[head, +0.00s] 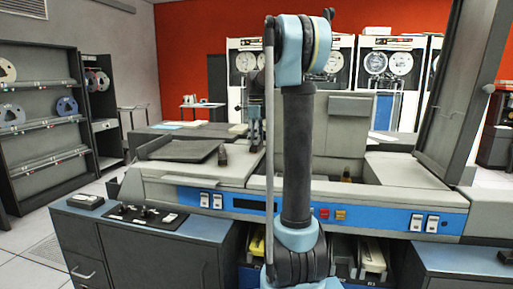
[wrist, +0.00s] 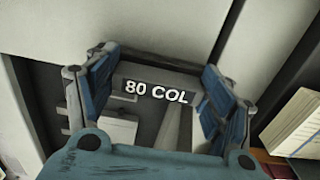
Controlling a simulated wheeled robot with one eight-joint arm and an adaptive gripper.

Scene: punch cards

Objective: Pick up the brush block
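A dark grey part lettered "80 COL" (wrist: 156,91) shows between the fingers of my gripper (wrist: 150,85) in the wrist view. I cannot tell for sure whether this part is the brush block. The fingers stand wide apart on either side of it, and no grip on it shows. A small dark block with a brownish face (head: 222,156) stands on the machine top, left of my gripper.
A dark flat tray (head: 180,150) lies on the machine's left. A raised panel (head: 465,90) stands at the right. A cabinet with a black control panel (head: 146,215) is at front left. A stack of cards (wrist: 295,122) lies right of my gripper in the wrist view.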

